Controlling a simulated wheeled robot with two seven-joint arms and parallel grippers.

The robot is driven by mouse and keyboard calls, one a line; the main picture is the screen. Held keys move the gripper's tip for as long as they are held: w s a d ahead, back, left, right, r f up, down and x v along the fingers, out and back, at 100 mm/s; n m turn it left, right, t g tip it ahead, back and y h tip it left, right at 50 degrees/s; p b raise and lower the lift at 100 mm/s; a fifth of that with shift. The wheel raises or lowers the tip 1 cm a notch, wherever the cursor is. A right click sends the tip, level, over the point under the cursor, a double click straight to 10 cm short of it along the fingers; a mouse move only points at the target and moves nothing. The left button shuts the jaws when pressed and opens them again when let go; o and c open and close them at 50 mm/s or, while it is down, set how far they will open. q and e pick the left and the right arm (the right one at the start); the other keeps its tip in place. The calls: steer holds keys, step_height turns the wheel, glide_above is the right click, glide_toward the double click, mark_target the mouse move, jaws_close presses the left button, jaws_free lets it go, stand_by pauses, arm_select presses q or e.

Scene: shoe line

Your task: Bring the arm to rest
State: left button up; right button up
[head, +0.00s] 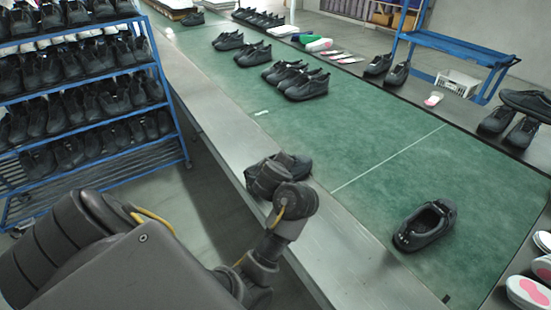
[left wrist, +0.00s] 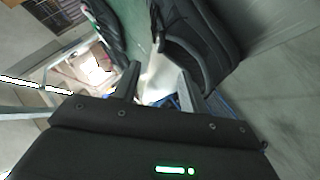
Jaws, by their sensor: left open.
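My left arm reaches in from the lower left in the head view. Its wrist is beside black shoes (head: 297,164) at the near edge of the green belt (head: 370,150); the arm partly hides them, and the fingertips cannot be made out there. In the left wrist view my left gripper (left wrist: 158,86) is open, its two fingers apart with nothing held between them. A black shoe (left wrist: 200,40) is just beyond the fingers at the upper right, and another dark shoe (left wrist: 105,28) is at the upper left. My right gripper is in neither view.
A blue rack (head: 95,150) full of black shoes stands at the left. A single black shoe (head: 426,225) lies on the belt at the right, and several shoes (head: 296,80) stand farther back. A blue cart (head: 455,47) is behind. The belt's middle is clear.

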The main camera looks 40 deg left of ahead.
arm_select(q)
steer(key=shift+s+d+r, duration=0.25)
steer(key=shift+s, duration=0.1)
stand_by(0.4)
